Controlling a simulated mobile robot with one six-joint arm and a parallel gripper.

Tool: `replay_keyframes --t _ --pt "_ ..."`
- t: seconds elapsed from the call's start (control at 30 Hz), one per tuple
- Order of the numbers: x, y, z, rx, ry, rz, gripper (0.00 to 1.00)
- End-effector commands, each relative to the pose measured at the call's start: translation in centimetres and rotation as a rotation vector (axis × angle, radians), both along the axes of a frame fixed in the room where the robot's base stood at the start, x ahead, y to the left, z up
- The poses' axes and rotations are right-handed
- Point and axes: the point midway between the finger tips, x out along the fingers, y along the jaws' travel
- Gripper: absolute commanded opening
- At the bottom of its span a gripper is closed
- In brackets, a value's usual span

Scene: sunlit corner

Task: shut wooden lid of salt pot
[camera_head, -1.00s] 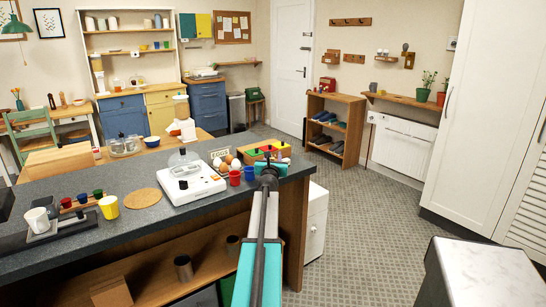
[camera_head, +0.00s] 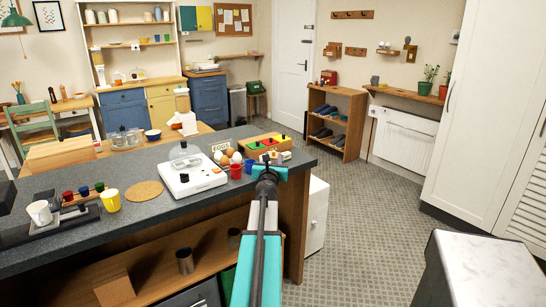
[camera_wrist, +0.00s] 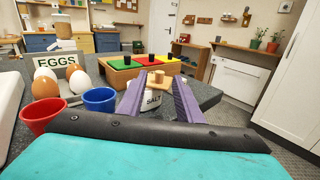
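The white salt pot (camera_wrist: 153,99), marked SALT, stands on the dark counter, partly hidden behind my gripper. Its wooden lid (camera_wrist: 158,88), with a round knob on top, shows just above the label between my fingers. I cannot tell how far the lid stands open. In the head view the pot (camera_head: 286,155) is a small pale shape just beyond my gripper (camera_head: 268,164). In the wrist view my gripper (camera_wrist: 160,77) is open, its two purple fingers apart on either side of the lid and pot. I cannot see any contact.
A red cup (camera_wrist: 42,112) and a blue cup (camera_wrist: 100,99) stand close left of my gripper, with eggs (camera_wrist: 60,82) and an EGGS sign (camera_wrist: 58,66) behind. A wooden box with coloured panels (camera_wrist: 125,66) is just beyond the pot. Open floor (camera_head: 360,220) lies right of the counter.

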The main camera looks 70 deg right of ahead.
Motion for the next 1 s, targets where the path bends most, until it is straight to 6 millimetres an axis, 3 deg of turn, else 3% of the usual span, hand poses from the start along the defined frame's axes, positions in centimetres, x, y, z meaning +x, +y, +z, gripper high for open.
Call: replay_keyframes --t 0.4,0.87,1.0 --pt "-0.7 3.3 0.0 0.0 -0.001 0.001 0.32" --pt "-0.7 3.7 0.0 0.0 -0.001 0.002 0.32" --pt "-0.7 3.6 0.2 0.0 -0.001 0.002 0.09"
